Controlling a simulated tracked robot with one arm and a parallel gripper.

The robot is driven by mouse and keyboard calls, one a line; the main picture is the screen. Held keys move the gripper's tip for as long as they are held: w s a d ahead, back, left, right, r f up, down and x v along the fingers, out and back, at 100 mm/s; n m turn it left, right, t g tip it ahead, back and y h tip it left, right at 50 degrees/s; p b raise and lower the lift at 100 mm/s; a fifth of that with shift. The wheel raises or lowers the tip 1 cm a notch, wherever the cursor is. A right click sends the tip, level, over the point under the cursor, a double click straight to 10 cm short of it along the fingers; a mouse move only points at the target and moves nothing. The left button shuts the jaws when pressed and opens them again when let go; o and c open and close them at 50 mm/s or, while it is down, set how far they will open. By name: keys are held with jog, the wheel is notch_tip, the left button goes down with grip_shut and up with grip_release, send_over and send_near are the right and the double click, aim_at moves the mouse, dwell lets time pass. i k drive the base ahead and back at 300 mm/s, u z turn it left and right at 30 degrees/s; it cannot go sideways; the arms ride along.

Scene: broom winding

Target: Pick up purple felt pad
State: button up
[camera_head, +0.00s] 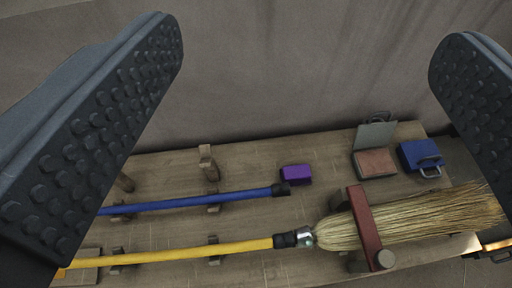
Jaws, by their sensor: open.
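A small purple felt pad (296,174) lies on the wooden bench (255,156), near the black end of a blue handle. It looks like a small thick block. My gripper (305,65) is open, with its two dark studded fingers at the left and right of the picture. The fingers are empty and stand well apart. The pad shows in the gap between them, lower in the picture and farther away, with nothing touching it.
A blue pole (185,202) and a yellow pole (190,254) rest on wooden pegs. A straw broom head (425,218) lies under a red clamp bar (364,225). An open box (375,162) and a blue case (420,155) stand at the right. A plain wall (270,70) rises behind.

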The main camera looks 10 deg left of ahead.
aim_at(300, 174)
jog(key=u, duration=2.1)
jog(key=k, duration=1)
jog(key=z, duration=1.65)
jog(key=i, duration=1)
